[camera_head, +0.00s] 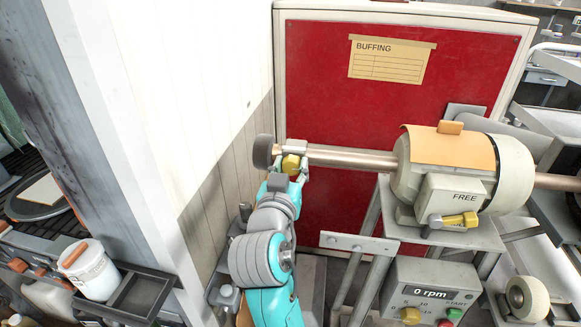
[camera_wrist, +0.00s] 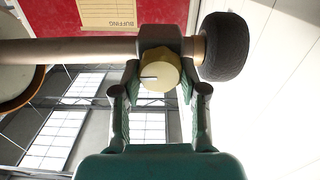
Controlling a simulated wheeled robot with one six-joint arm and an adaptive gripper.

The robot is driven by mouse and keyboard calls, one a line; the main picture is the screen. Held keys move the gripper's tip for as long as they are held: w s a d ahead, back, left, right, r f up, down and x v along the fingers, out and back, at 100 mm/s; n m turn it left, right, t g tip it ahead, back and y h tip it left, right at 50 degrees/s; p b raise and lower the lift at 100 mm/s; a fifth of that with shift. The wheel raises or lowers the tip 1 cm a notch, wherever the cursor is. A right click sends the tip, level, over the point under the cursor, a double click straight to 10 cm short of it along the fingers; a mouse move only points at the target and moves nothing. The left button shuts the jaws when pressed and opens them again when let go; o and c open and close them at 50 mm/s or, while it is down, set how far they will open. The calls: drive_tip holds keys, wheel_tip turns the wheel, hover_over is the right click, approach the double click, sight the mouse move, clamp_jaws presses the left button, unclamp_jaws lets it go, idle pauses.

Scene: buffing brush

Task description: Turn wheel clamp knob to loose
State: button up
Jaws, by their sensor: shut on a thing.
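The yellow wheel clamp knob (camera_head: 291,163) sits on a grey clamp block at the left end of the shaft, beside the dark wheel (camera_head: 263,151). In the wrist view the knob (camera_wrist: 160,71) is round with a dark mark on its left side. My gripper (camera_head: 292,172) comes from below, and its two fingers are shut on the knob, one on each side. The wrist view shows the fingers of my gripper (camera_wrist: 159,85) against the knob's sides. The wheel (camera_wrist: 224,46) is right of the clamp block (camera_wrist: 160,37) there.
The shaft (camera_head: 350,159) runs right to the motor (camera_head: 465,165), which has a yellow lever (camera_head: 455,220) by the label FREE. A control box (camera_head: 431,291) reads 0 rpm. A red board (camera_head: 400,95) stands behind. A white wall (camera_head: 215,80) is close on the left.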

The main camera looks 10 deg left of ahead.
drive_tip(key=n, duration=0.3)
drive_tip(key=shift+n, duration=0.4)
drive_tip(key=n, duration=0.4)
drive_tip(key=shift+a+f+n, duration=0.1)
drive_tip(key=shift+a+n, duration=0.05)
drive_tip(key=shift+n, duration=0.15)
drive_tip(key=n, duration=0.4)
drive_tip(key=shift+n, duration=0.3)
drive_tip(key=n, duration=0.4)
drive_tip(key=shift+f, duration=0.15)
drive_tip(key=n, duration=0.5)
drive_tip(key=shift+f, duration=0.1)
drive_tip(key=n, duration=0.4)
drive_tip(key=shift+n, duration=0.3)
drive_tip(key=n, duration=0.4)
drive_tip(key=shift+f, duration=0.1)
drive_tip(key=n, duration=0.4)
drive_tip(key=shift+n, duration=0.3)
drive_tip(key=shift+f, duration=0.1)
